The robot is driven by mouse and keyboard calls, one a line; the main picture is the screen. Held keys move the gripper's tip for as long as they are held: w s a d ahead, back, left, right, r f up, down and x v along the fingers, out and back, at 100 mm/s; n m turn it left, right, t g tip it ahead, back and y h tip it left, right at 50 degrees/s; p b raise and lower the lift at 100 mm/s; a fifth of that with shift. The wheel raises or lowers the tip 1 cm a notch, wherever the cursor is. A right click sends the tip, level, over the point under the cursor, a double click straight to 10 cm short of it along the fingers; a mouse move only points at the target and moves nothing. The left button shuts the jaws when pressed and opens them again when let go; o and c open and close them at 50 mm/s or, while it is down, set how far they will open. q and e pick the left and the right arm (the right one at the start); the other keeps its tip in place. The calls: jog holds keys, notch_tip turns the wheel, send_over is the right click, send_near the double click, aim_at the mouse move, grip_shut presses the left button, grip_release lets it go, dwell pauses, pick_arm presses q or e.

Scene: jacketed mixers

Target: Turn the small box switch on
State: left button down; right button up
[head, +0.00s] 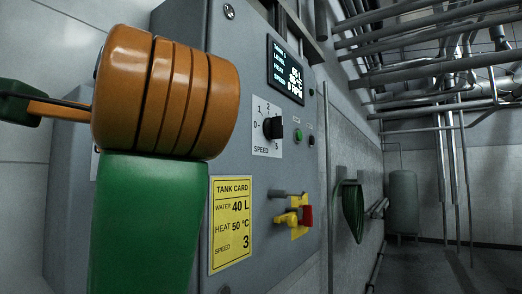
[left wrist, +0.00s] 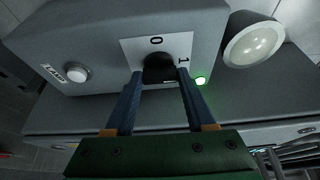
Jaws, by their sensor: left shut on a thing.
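The small grey box (left wrist: 110,35) fills the upper part of the left wrist view. Its black switch knob (left wrist: 158,68) sits on a white plate marked 0 and 1. My left gripper (left wrist: 160,76) has its two blue fingers on either side of the knob and is shut on it. A small green lamp (left wrist: 200,80) beside the plate is lit. Which way the knob points is hard to tell. In the head view my left arm covers the fingertips and the knob. My right gripper is in neither view.
A white button (left wrist: 76,74) and a large round pale lamp (left wrist: 253,45) flank the switch. In the head view a grey panel (head: 232,130) carries a display (head: 285,72), a speed dial (head: 270,128), a yellow tank card (head: 230,222) and a red-yellow handle (head: 298,216).

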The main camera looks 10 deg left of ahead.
pick_arm(q)
jog(key=shift+c, duration=1.2)
grip_release()
jog(key=shift+d, duration=0.1)
jog(key=b+v, duration=0.2)
jog(key=v, duration=0.5)
